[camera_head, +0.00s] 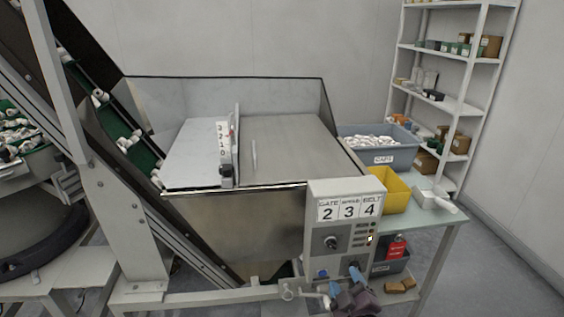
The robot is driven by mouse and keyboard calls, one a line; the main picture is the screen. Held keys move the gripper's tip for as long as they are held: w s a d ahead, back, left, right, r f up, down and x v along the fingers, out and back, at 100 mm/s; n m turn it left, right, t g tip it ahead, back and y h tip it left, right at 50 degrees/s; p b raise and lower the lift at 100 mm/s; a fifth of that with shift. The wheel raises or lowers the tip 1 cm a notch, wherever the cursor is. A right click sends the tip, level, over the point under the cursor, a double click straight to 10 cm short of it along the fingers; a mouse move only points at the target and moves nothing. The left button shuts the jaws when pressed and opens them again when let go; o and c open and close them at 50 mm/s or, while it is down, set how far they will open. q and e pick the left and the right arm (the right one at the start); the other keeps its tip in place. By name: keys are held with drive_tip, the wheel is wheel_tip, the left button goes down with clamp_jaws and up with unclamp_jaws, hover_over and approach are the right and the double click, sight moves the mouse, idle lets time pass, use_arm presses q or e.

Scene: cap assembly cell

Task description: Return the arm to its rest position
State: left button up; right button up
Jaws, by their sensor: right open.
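My right gripper (345,282) shows at the bottom of the head view, just below the front of the control panel. Its two blue fingertips point up and stand apart, with nothing seen between them. Its dark purple-grey body (357,301) is partly cut off by the lower picture edge. The control panel (346,222) is a pale box with labels GATE, BELT and the numbers 2, 3, 4. I cannot tell whether the fingers touch the panel. My left gripper is not in view.
A metal hopper (237,222) with a slide gate scale fills the middle. A sloped green conveyor (142,150) runs down the left. A green table at right holds a grey CAPS bin (377,154), a yellow bin (394,190) and a white scoop-like tool (436,201). Shelving stands behind.

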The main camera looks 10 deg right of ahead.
drive_tip(key=s+d+f+m+g, duration=0.2)
drive_tip(key=s+f, duration=0.1)
drive_tip(key=s, duration=0.6)
drive_tip(key=s+d+f+m+g+p, duration=0.1)
drive_tip(key=s+d+f+m+g, duration=0.1)
drive_tip(key=s, duration=0.7)
drive_tip(key=s+d+f+m+g, duration=0.2)
drive_tip(key=s+d+f+m, duration=0.1)
drive_tip(key=s, duration=0.5)
drive_tip(key=shift+s+f+m+g, duration=0.4)
